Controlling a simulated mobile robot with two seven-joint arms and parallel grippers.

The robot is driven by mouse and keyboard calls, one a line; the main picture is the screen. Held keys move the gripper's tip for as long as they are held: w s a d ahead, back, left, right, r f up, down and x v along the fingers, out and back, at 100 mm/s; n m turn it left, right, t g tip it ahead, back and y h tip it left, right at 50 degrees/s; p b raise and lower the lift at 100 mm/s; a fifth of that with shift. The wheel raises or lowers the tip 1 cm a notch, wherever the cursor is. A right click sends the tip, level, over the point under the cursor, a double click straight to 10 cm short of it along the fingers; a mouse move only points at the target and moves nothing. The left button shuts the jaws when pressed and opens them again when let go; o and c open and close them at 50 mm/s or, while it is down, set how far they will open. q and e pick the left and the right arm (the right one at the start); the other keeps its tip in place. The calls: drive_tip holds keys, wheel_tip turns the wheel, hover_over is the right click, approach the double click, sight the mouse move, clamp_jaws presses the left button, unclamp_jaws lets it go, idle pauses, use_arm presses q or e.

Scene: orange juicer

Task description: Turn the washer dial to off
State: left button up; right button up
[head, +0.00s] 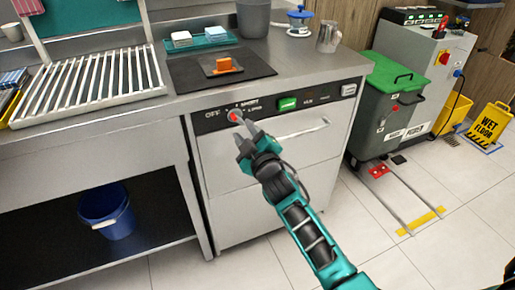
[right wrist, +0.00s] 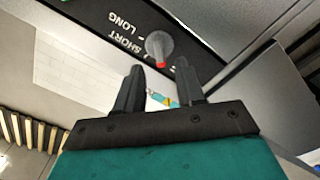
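The washer (head: 275,165) stands under the steel counter, with a dark control strip along its top front edge. Its dial (head: 235,116) is a small round grey knob with a red mark, near the strip's left end, beside the labels OFF, SHORT and LONG. In the right wrist view the dial (right wrist: 159,46) is grey with a red tip, just beyond my fingertips. My right gripper (head: 242,132) is open, its fingers pointing at the dial. In the right wrist view its two fingers (right wrist: 159,72) are apart with nothing held between them. My left gripper is not in view.
A green button (head: 287,103) sits right of the dial on the strip. A door handle bar (head: 295,130) runs below. An orange block (head: 224,65) lies on a dark mat above. A green-lidded bin (head: 385,110) stands right, and a blue bucket (head: 107,212) stands lower left.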

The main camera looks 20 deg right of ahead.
use_arm(q)
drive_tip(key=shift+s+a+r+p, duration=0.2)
drive_tip(key=shift+p, duration=0.3)
use_arm(e)
drive_tip(key=s, duration=0.9)
drive_tip(key=shift+d, duration=0.15)
use_arm(q)
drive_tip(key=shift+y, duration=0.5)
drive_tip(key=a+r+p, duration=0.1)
drive_tip(key=p, duration=0.1)
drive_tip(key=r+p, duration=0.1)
drive_tip(key=p, duration=0.1)
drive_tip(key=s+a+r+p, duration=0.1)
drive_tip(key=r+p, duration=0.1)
drive_tip(key=p, duration=0.1)
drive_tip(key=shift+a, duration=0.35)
use_arm(e)
drive_tip(key=s+f+m+g, duration=0.3)
drive_tip(key=s+f, duration=0.1)
drive_tip(key=s, duration=0.5)
drive_tip(key=s+a+f+m+g+y, duration=0.1)
drive_tip(key=s+f+m+g, duration=0.3)
drive_tip(key=s, duration=0.5)
drive_tip(key=shift+s+f+y, duration=0.3)
drive_tip(key=shift+s+f, duration=0.05)
drive_tip(key=shift+f, duration=0.2)
